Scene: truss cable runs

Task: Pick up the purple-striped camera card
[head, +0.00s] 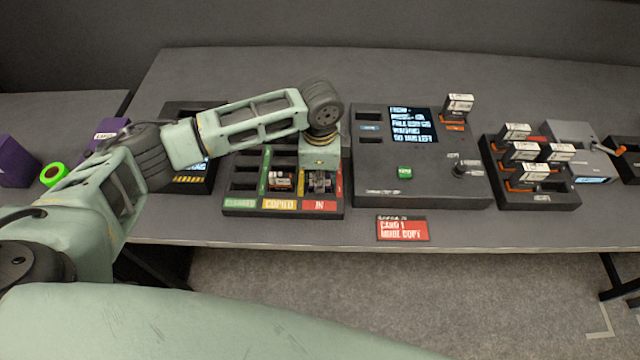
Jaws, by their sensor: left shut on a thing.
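My left gripper (320,182) points down into the red IN column of a black card tray (240,212). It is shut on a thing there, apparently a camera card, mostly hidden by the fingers. I cannot make out a purple stripe on it. Another card (281,180), pale with a dark and reddish label, sits in the yellow COPIED column just left of the gripper. The green column at the left of the tray looks empty. My right gripper is not in view.
A dark copy station (420,185) with a lit screen stands right of the tray, one card (458,106) upright in it. A black rack (535,200) of several white-labelled cards is farther right. A red sign (402,228) lies at the front edge. Green tape (53,174) is at left.

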